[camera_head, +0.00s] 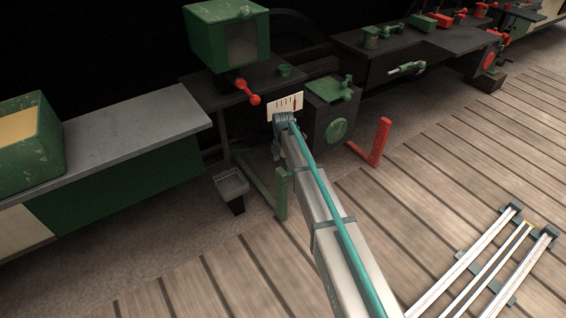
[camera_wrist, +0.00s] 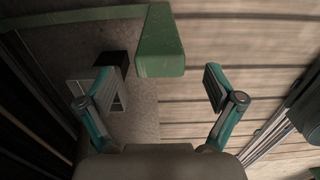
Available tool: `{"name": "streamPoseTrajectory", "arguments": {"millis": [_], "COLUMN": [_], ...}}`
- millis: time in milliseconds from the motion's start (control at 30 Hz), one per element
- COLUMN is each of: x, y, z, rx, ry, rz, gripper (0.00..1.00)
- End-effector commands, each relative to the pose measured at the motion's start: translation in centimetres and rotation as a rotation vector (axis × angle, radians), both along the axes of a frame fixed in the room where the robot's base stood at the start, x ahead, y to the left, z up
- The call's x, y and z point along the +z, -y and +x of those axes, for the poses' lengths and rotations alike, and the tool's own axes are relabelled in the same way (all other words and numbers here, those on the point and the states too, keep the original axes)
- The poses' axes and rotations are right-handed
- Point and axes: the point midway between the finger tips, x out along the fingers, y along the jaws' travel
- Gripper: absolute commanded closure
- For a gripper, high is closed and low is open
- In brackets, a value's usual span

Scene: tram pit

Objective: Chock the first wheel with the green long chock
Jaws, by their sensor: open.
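The green long chock (camera_head: 264,184) is L-shaped and stands at the edge of the plank floor in the head view, left of my arm. In the wrist view its green block end (camera_wrist: 161,52) shows ahead of my gripper (camera_wrist: 158,79), in the gap between the fingers, and its long bar runs off to the left. My gripper is open, with one finger on each side and nothing held. I cannot tell how far the block is from the fingertips. The fingers cannot be made out in the head view. I cannot make out the first wheel in either view.
A red L-shaped chock (camera_head: 377,143) stands right of my arm. A small dark bin (camera_head: 231,186) is close left of the green chock. White rails (camera_head: 487,262) lie on the planks at lower right. Dark undercarriage boxes and a grey bench (camera_head: 130,135) line the back.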

Motion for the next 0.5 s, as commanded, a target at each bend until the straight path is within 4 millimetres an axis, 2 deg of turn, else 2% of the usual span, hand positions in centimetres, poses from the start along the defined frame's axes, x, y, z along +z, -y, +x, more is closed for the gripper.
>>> {"name": "streamPoseTrajectory", "arguments": {"millis": [33,300,500], "x": [-1.1,-5.5,-7.6], "y": [0.0,0.0,0.0], "z": [0.0,0.0,0.0], "rx": [0.0,-0.001,-0.001], "ry": [-0.001,0.0,0.0], "rz": [-0.001,0.0,0.0], "gripper": [0.08,0.08,0.08]}}
